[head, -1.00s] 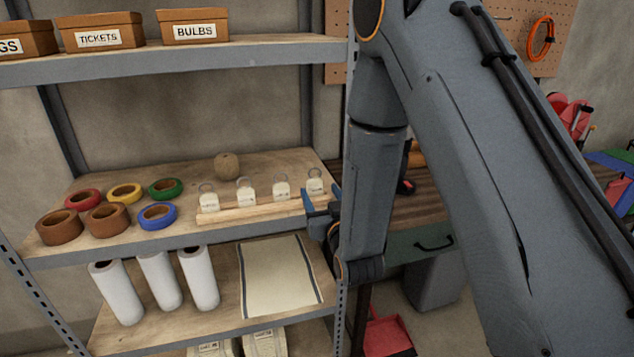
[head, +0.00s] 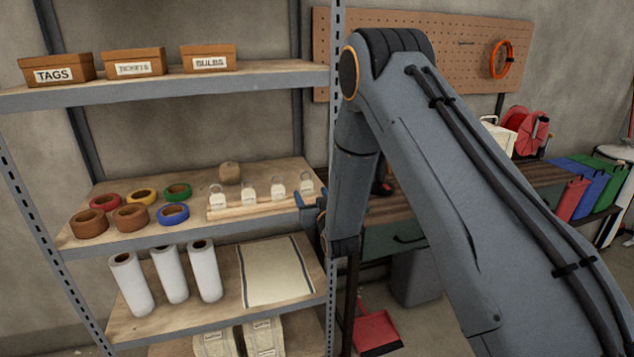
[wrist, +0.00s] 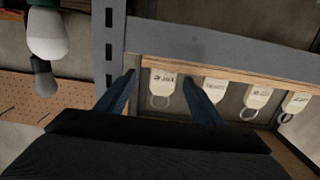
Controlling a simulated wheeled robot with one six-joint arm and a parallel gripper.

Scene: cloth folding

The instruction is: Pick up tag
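Several pale tags with metal rings stand in a row in a wooden rack (head: 235,210) on the middle shelf. The rightmost tag (head: 307,182) in the head view is closest to my gripper (head: 310,207), which sits at the shelf's right front edge. The wrist view looks upside down. There my gripper's (wrist: 160,73) two blue fingers are spread apart, with the end tag (wrist: 161,82) showing between them and its ring below. I see no contact with it. The other tags, such as the neighbouring tag (wrist: 215,90), lie to the right.
The shelf's upright post (wrist: 108,45) is close beside the left finger in the wrist view. Tape rolls (head: 131,217) and a twine ball (head: 230,173) share the shelf. Boxes labelled TAGS (head: 56,70), TICKETS (head: 133,63) and BULBS (head: 208,59) stand on the shelf above.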

